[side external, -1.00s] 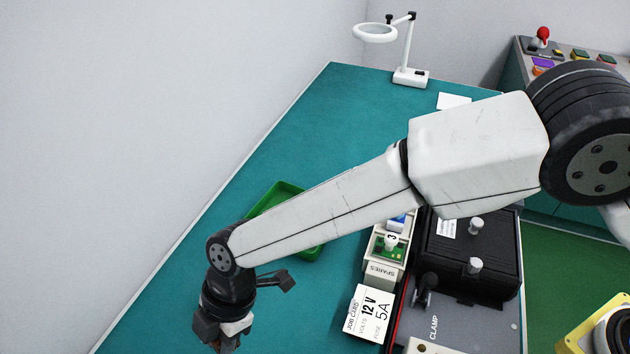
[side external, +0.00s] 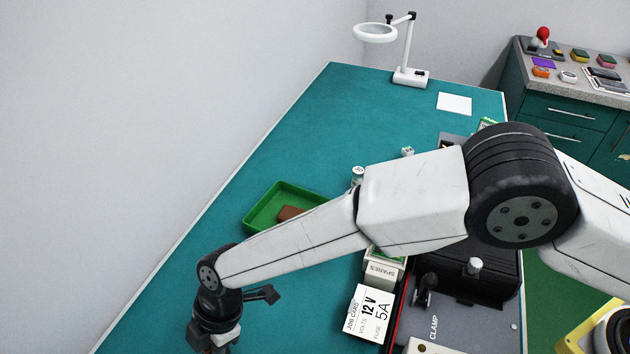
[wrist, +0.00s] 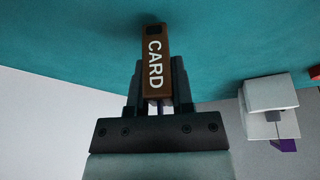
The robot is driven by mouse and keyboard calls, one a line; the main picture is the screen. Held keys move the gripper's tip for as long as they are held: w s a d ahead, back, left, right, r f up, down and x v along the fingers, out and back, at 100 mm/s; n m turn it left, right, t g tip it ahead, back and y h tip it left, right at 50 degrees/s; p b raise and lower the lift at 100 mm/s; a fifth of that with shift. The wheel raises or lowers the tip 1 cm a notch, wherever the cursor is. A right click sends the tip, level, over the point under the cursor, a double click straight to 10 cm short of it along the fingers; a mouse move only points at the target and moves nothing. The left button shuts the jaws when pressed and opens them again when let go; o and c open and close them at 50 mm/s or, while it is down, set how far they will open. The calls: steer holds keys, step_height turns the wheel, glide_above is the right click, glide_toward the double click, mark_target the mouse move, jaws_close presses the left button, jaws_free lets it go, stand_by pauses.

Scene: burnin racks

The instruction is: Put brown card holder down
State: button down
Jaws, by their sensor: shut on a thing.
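The brown card holder (wrist: 155,65), a narrow block marked CARD in white with a dark spot near its far end, shows in the wrist view. My gripper (wrist: 156,92) is shut on it, one dark finger on each side. Green-blue surface fills the view behind it; I cannot tell whether the holder touches it. In the side view, my gripper (side external: 213,347) is at the bottom edge, near the bench's left side. The holder cannot be made out there.
A green tray (side external: 262,204) with a brown piece (side external: 289,213) in it lies behind my forearm. A job card (side external: 369,313), spares box (side external: 381,274) and black clamp fixture (side external: 470,285) stand to the right. Bench (side external: 330,120) toward the lamp (side external: 408,76) is mostly clear.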

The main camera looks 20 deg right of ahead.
steer(key=shift+f, duration=0.4)
steer(key=shift+f, duration=0.1)
steer(key=shift+c, duration=2.4)
jaws_free()
steer(key=v, duration=1.2)
steer(key=shift+d, duration=0.1)
